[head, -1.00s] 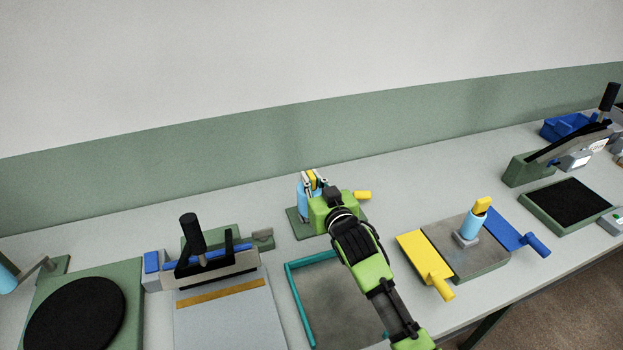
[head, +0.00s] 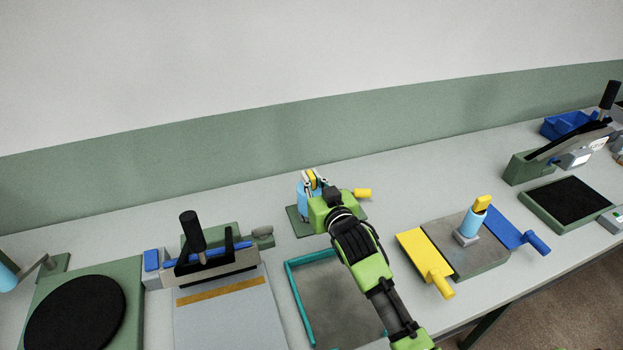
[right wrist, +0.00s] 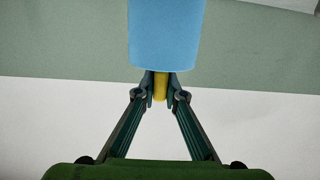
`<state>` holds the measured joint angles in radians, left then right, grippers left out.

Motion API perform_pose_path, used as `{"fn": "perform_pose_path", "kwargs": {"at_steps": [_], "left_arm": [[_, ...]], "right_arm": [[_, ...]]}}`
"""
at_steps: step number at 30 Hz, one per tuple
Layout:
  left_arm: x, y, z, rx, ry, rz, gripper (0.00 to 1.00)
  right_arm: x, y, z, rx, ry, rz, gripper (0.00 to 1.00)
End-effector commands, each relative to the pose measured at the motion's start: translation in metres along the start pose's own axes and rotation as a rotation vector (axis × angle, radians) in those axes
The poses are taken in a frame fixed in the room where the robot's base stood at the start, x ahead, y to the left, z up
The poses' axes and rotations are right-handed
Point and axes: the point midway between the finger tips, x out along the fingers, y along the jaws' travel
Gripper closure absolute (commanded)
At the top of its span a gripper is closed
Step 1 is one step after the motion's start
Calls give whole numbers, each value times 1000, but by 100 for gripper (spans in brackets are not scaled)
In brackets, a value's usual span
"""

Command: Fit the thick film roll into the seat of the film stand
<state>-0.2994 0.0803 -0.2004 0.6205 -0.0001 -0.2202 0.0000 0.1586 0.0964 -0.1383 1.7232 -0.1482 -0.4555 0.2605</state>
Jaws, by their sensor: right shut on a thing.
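A light blue film roll (head: 302,204) with a yellow end stands over a dark green base (head: 298,228), which I take to be the film stand. My right gripper (head: 312,182) is shut on the roll's yellow end. In the right wrist view the roll (right wrist: 165,35) fills the top middle, and the fingertips (right wrist: 160,88) close around the yellow piece (right wrist: 160,82). My right gripper and arm hide much of the stand. I cannot tell whether the roll is in the seat or just above it. My left gripper is not in view.
A yellow knob (head: 363,194) sticks out beside the stand. A teal-edged tray (head: 292,290) lies under my arm; a black-handled press (head: 192,230) is left.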

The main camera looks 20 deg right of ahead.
Motion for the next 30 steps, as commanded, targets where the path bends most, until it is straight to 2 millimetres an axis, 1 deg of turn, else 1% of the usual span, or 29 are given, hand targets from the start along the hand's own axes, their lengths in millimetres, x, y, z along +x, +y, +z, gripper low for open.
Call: {"fn": "perform_pose_path", "kwargs": {"at_steps": [30], "left_arm": [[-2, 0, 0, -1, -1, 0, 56]], "right_arm": [[1, 0, 10, 1, -4, 0, 100]]}}
